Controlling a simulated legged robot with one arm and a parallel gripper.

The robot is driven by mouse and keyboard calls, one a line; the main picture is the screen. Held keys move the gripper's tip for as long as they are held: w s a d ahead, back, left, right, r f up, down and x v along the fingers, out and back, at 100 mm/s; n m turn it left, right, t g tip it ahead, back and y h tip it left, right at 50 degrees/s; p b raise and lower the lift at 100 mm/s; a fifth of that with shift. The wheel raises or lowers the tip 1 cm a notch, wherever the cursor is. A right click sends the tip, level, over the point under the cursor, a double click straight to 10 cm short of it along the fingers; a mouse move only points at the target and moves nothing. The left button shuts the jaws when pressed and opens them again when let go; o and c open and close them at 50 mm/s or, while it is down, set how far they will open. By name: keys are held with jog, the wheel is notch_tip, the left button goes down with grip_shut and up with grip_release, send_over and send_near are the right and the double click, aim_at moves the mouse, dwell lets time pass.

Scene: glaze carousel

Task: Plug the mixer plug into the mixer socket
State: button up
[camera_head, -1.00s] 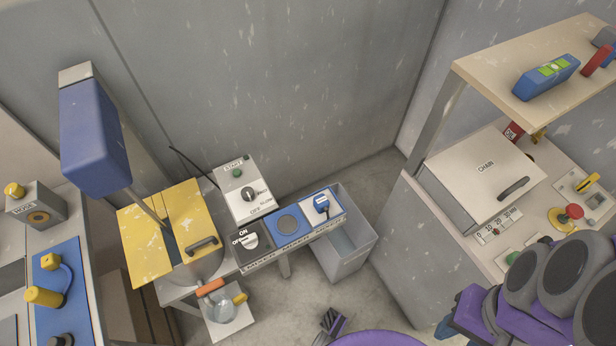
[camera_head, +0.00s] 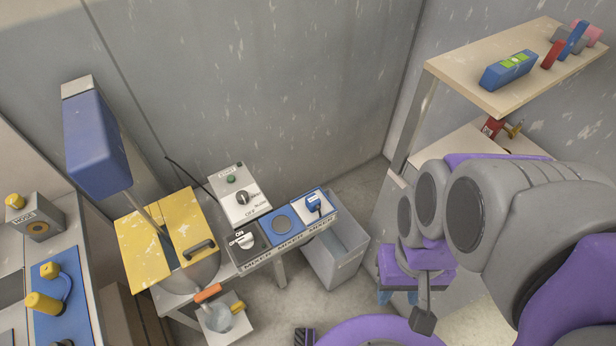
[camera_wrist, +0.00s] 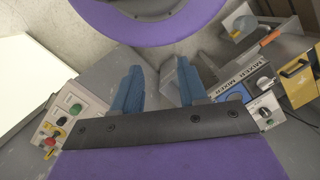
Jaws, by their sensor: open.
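In the head view, only bits of the blue fingers (camera_head: 384,297) show below my arm's purple end, right of the panel and apart from the plug.
A yellow-lidded mixer (camera_head: 190,222) stands left. A grey bin (camera_head: 340,250) is below the panel's right end. A shelf (camera_head: 490,85) overhangs the right.

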jog(key=o, duration=0.3)
jog(key=shift+w+a+r, duration=0.1)
jog(key=shift+w, duration=0.2)
jog(key=shift+o, duration=0.9)
jog(key=w+a+r+n+p, duration=0.1)
jog(key=w+p, duration=0.1)
jog(key=w, duration=0.4)
jog(key=shift+w+a+r+n, duration=0.15)
jog(key=shift+w+a+n, duration=0.1)
jog(key=shift+n, duration=0.15)
jog(key=n+t+p, duration=0.2)
jog(key=n+p, duration=0.3)
jog(key=p, duration=0.2)
send_over(313, 199)
notch_tip(313, 199, down, 9)
jog(key=shift+w+r, duration=0.1)
jog(key=shift+d, duration=0.1)
notch_tip(313, 199, down, 12)
jog(key=shift+f+b, duration=0.1)
jog(key=shift+b, duration=1.1)
